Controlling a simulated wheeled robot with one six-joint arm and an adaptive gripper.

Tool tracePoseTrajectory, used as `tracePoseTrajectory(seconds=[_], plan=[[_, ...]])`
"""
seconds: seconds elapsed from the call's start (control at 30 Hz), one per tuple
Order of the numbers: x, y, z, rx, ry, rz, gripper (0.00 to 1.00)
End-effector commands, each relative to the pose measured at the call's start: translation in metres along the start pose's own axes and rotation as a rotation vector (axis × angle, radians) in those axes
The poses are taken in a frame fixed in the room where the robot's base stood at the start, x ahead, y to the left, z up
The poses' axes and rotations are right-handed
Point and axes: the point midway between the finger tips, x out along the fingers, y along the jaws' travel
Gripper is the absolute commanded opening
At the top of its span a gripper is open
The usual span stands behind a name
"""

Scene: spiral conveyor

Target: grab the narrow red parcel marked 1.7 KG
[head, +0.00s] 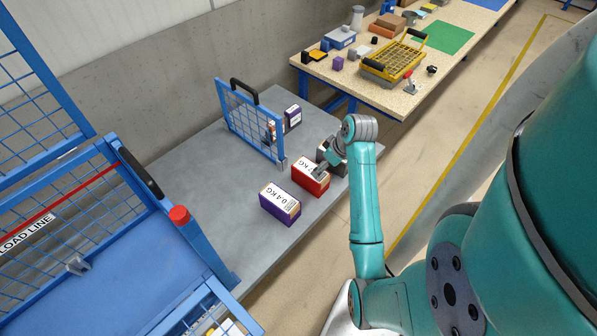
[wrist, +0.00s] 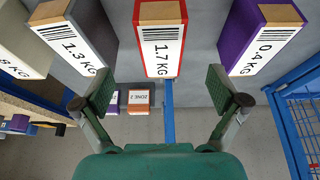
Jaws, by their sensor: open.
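The narrow red parcel (wrist: 160,40) shows a white label reading 1.7 KG in the wrist view, between the two open fingers and beyond their tips. My gripper (wrist: 163,95) is open and empty, facing the red parcel. A gap shows between each finger and the parcel in the wrist view. In the head view my gripper (head: 322,168) is at the parcel's upper right side.
A purple 0.4 KG parcel (head: 280,203) stands at one side of the red one. A dark 1.3 KG parcel (wrist: 78,40) stands at the other. A blue mesh divider (head: 253,125) stands behind on the grey table (head: 205,178). A blue mesh cart (head: 120,255) is at left.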

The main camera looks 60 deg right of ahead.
Motion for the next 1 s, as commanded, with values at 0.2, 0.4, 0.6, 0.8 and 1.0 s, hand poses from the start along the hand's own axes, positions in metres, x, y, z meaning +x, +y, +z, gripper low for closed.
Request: tracePoseTrajectory(seconds=[0.2, 0.4, 0.6, 0.8, 1.0], plan=[[0.02, 0.0, 0.001, 0.001, -0.004, -0.003, 0.97], [0.048, 0.0, 0.0, 0.0, -0.003, -0.003, 0.97], [0.059, 0.0, -0.001, 0.0, -0.002, -0.002, 0.97], [0.085, -0.001, -0.008, -0.001, -0.003, -0.003, 0.97], [0.105, 0.0, -0.008, 0.001, -0.002, -0.001, 0.97]])
